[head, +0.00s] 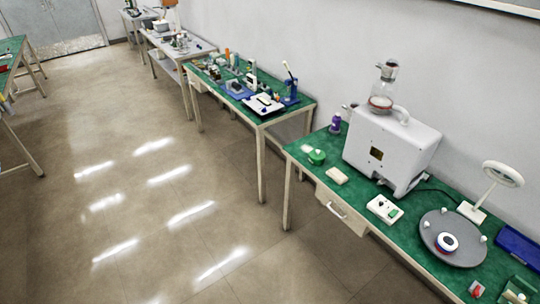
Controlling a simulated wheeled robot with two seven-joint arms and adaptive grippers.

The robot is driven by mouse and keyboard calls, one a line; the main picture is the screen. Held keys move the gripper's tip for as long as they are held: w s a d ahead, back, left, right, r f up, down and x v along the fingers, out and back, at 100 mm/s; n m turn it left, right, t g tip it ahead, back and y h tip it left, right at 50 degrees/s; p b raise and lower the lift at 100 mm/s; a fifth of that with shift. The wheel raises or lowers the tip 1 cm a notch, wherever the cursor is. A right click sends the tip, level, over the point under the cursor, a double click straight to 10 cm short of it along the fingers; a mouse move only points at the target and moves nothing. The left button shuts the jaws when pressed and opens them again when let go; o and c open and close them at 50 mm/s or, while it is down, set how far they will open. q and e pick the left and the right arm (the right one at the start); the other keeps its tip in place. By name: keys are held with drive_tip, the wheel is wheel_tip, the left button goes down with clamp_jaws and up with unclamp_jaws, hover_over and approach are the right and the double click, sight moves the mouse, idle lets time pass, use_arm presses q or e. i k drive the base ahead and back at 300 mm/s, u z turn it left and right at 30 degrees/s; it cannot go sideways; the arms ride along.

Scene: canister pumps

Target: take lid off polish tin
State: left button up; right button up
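No object can be told for sure as the polish tin or its lid from here. A low round piece in white, blue and dark red (447,243) sits on a grey round plate (466,254) at the right of the same bench. Either is too small to tell whether it has a lid. Neither of my grippers is in view.
A large white machine (390,146) with a glass jar (381,88) stands on the bench against the wall. A white control box (384,209), a magnifier lamp (503,174) and a blue tray (522,248) are nearby. Open floor (165,200) lies left.

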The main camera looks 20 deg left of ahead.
sight(316, 154)
drive_tip(key=u, duration=0.8)
drive_tip(key=k, duration=1.3)
drive_tip(key=u, duration=0.65)
drive_tip(key=i, duration=1.45)
drive_tip(key=z, duration=0.3)
drive_tip(key=i, duration=1.45)
drive_tip(key=z, duration=1.5)
drive_tip(key=i, duration=0.9)
drive_tip(key=z, duration=1.2)
drive_tip(key=i, duration=0.2)
